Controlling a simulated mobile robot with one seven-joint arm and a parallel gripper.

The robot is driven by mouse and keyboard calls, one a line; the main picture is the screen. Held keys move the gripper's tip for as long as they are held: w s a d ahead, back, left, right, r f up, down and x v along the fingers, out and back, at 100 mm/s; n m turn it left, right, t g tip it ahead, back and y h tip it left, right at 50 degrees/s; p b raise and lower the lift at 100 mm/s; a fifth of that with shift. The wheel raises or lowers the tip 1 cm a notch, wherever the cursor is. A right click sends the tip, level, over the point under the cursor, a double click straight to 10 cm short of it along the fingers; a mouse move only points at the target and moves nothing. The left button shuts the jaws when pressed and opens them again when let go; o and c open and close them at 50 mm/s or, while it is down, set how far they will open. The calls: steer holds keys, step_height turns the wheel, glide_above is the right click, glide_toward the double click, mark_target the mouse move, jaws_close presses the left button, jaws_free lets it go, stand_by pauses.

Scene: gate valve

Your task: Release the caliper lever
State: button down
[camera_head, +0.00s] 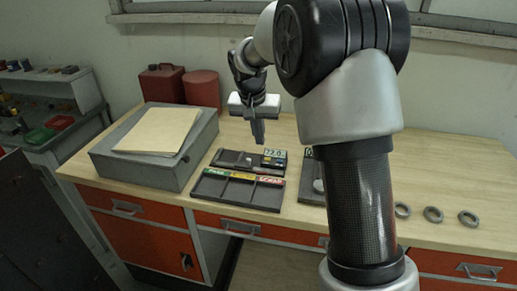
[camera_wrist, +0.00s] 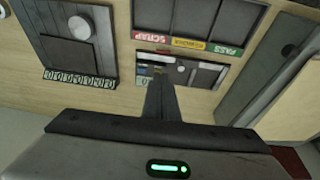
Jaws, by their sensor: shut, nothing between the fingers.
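A dark flat gauge (camera_head: 240,160) with a lit display reading about 72.0 lies on the bench. It also shows in the wrist view (camera_wrist: 205,72), with a pale round knob (camera_wrist: 181,69). My gripper (camera_head: 258,142) is shut and empty, pointing down above the bench near the gauge. In the wrist view my fingers (camera_wrist: 162,82) cover part of the gauge; I cannot tell whether they touch it. I cannot make out clearly which part is the caliper lever.
A three-part tray (camera_head: 237,190) with PASS and SCRAP labels lies in front. A second dark device (camera_wrist: 75,40) with a row of digits is partly behind my arm in the head view. A grey box (camera_head: 150,150) stands left; several rings (camera_head: 433,214) lie right.

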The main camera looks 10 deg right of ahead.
steer(key=p, duration=0.1)
glide_toward(265, 172)
steer(key=x, duration=0.5)
steer(key=shift+w+d, duration=0.1)
steer(key=shift+w, duration=0.1)
steer(key=shift+f, duration=0.55)
steer(key=shift+d, duration=0.1)
